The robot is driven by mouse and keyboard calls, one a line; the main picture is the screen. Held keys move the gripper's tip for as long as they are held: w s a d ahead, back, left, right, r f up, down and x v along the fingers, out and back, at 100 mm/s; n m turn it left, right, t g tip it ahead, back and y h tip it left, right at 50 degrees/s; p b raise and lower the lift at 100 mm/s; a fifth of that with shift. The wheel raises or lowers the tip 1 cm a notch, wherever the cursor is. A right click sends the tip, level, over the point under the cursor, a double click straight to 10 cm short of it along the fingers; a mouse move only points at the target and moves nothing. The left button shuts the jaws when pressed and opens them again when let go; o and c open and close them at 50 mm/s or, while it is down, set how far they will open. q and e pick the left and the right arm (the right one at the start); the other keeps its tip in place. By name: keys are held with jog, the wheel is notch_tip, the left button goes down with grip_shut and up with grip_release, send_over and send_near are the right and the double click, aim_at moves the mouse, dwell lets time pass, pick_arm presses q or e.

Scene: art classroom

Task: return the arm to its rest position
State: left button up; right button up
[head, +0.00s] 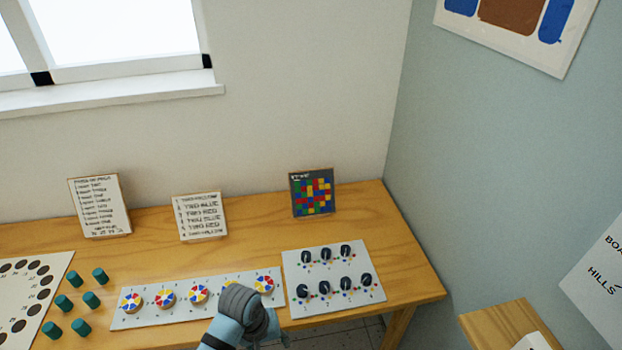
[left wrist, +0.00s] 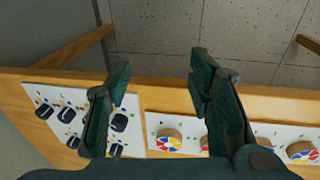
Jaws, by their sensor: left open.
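My left arm (head: 242,318) comes in at the bottom middle of the head view, over the front of the table, at the right end of the white strip (head: 145,320) of coloured wheels. My left gripper (left wrist: 159,72) shows in the left wrist view with its two dark green fingers apart and nothing between them. Table edge and floor show beyond the fingers. In the head view the fingertips cannot be made out. My right gripper is in neither view.
A white panel of black knobs (head: 333,262) lies right of my arm; it also shows in the left wrist view (left wrist: 65,97). Several green cylinders (head: 63,302) stand at left beside a holed board (head: 55,270). Cards (head: 199,216) and a colour-grid picture (head: 312,192) stand at the back.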

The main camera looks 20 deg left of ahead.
pick_arm(q)
jog(key=shift+f, duration=0.15)
jog(key=s+a+f+m+b, duration=0.1)
jog(key=s+f, duration=0.1)
jog(key=f, duration=0.5)
jog(key=s+a+f+b, duration=0.1)
jog(key=s+f, duration=0.2)
jog(key=f, duration=0.4)
jog(key=s+a+f+m+y+b, duration=0.1)
jog(key=s+f+m, duration=0.2)
jog(key=s+f, duration=0.5)
jog(key=s+a+f+m+b, duration=0.1)
jog(key=s+f+m+b, duration=0.1)
jog(key=s+f, duration=0.7)
jog(key=s+m, duration=0.1)
jog(key=s, duration=0.4)
jog(key=shift+s+a+f+y+b, duration=0.3)
jog(key=shift+a+y, duration=0.05)
jog(key=shift+y, duration=0.05)
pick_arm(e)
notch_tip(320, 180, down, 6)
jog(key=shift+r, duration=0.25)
pick_arm(q)
jog(key=shift+w, duration=0.1)
jog(key=shift+c, duration=0.6)
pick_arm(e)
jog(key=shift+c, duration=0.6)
